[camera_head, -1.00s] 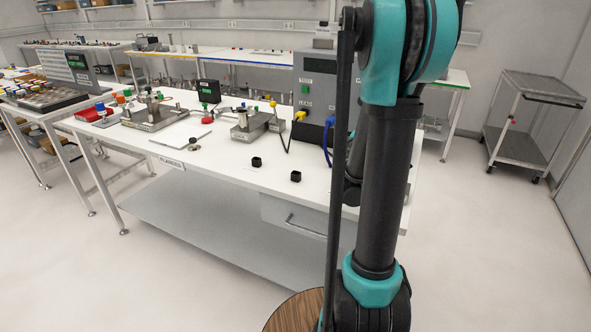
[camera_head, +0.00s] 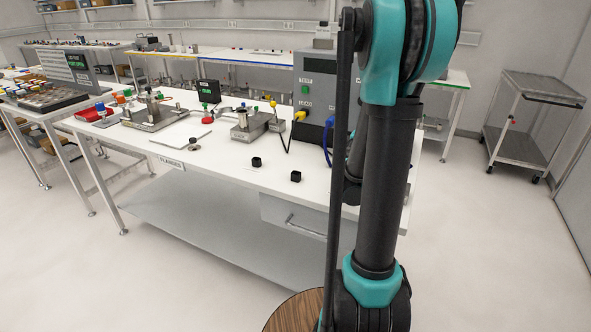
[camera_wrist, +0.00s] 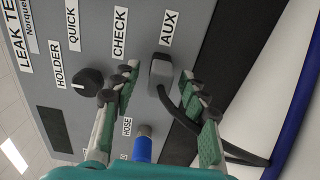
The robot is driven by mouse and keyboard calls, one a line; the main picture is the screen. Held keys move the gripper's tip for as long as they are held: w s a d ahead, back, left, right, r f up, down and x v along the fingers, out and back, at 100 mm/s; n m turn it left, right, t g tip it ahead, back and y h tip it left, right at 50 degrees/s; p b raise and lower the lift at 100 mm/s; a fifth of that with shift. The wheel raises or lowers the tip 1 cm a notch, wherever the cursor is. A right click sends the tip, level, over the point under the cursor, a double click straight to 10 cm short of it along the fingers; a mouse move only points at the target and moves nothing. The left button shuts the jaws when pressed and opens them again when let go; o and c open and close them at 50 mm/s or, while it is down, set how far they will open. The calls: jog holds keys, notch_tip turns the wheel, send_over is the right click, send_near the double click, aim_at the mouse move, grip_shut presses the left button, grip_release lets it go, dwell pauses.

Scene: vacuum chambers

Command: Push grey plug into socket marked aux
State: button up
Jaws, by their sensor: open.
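The grey plug (camera_wrist: 161,69) is in the wrist view, right under the AUX label (camera_wrist: 170,28) on the grey panel. A black cable runs from it toward the lower right. The AUX socket itself is hidden behind the plug, and I cannot tell how deep the plug sits. My gripper (camera_wrist: 160,76) is open, with one green finger on each side of the plug and gaps showing between them. In the head view my gripper is hidden behind my arm.
The panel, a grey tester box (camera_head: 312,88) in the head view, stands on the white bench. A black knob (camera_wrist: 88,82) and a blue hose fitting (camera_wrist: 143,145) are near my fingers. A blue hose (camera_wrist: 300,105) passes at right. Two small black parts (camera_head: 296,176) lie on the bench.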

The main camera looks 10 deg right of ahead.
jog(key=shift+s, duration=0.1)
jog(key=v, duration=0.7)
dwell(1.0)
